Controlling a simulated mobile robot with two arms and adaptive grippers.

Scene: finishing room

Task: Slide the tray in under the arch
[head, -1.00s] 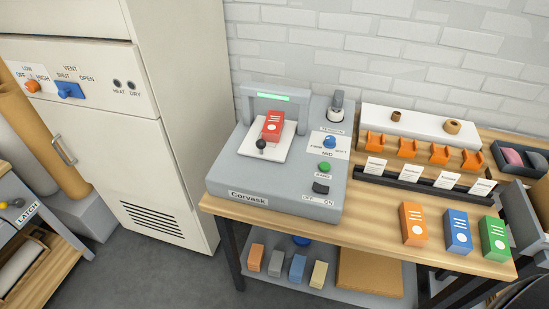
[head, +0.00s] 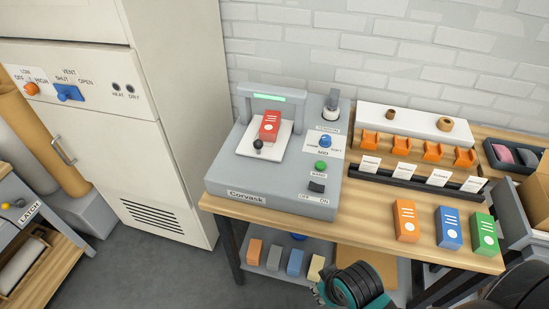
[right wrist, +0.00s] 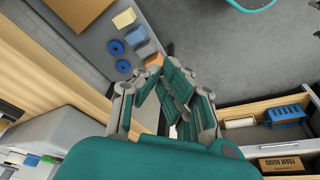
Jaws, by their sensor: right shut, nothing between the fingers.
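The white tray (head: 273,152) lies on the sloping top of the grey Corvask machine (head: 215,178), in front of the grey arch (head: 301,103). A red box (head: 270,125) stands on the tray, and a dark ball knob (head: 258,145) shows at its front. The arch has a lit green strip. My right gripper shows in the right wrist view (right wrist: 177,88), shut and empty. In the head view, part of my right arm shows at the bottom, below the machine's front edge and apart from the tray. My left gripper is not in view.
The machine carries a green button (head: 321,165), blue knob (head: 325,142) and black switch (head: 317,187). Orange (head: 405,221), blue (head: 448,228) and green (head: 484,234) boxes stand on the bench to the right. A white cabinet (head: 180,120) rises left. Wood is bare before the machine.

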